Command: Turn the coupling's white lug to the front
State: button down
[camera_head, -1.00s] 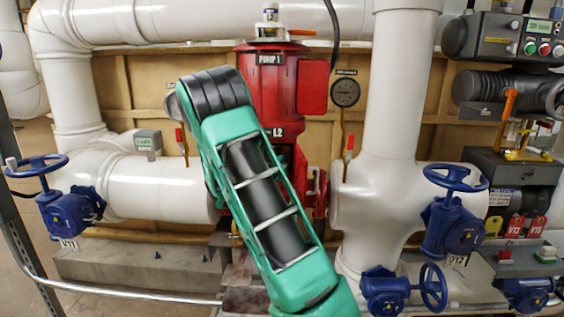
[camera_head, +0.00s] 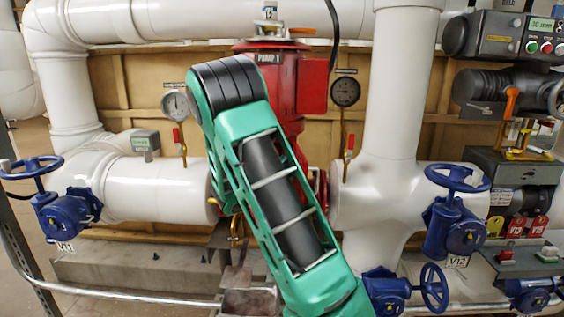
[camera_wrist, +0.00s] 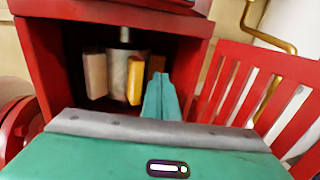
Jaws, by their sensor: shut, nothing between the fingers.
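In the wrist view the coupling (camera_wrist: 119,79) stands upright inside a red, open-fronted housing (camera_wrist: 45,72). A yellow-orange lug (camera_wrist: 135,81) faces the front, right of centre. A darker tan lug (camera_wrist: 156,65) shows partly behind at the right. My gripper (camera_wrist: 160,80) is shut and empty, its teal fingers at the opening, right of the yellow lug. I cannot tell whether they touch a lug. In the head view my arm hides the coupling.
The housing's side walls bound the opening closely. A red slatted guard (camera_wrist: 262,95) stands at the right, with a brass pipe (camera_wrist: 258,30) behind. The red pump (camera_head: 272,95) rises above, between white pipes. Blue handwheel valves (camera_head: 68,212) stand either side.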

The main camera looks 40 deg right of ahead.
jog(key=v, duration=1)
jog(key=shift+a, duration=0.4)
jog(key=c, duration=2.4)
grip_release()
jog(key=shift+s+a, duration=0.2)
jog(key=shift+a, duration=0.05)
jog(key=o, duration=0.6)
jog(key=shift+a, duration=0.15)
jog(key=o, duration=1)
jog(key=shift+w+a+f+m, duration=0.15)
jog(key=shift+w+f+m, duration=0.15)
jog(key=shift+m, duration=0.7)
jog(key=shift+c, duration=0.2)
jog(key=shift+o, duration=0.7)
jog(key=m, duration=0.1)
jog(key=w+m, duration=0.1)
jog(key=m, duration=0.1)
jog(key=w+a+f+m, duration=0.1)
jog(key=m, duration=0.1)
jog(key=shift+w+y, duration=0.2)
jog(key=shift+y, duration=0.1)
jog(key=w+a+r+m+t, duration=0.15)
jog(key=w+m, duration=0.25)
jog(key=m, duration=0.6)
jog(key=x, duration=0.6)
jog(key=w+x, duration=0.1)
jog(key=x, duration=0.2)
jog(key=shift+w+f, duration=0.15)
jog(key=shift+f, duration=0.15)
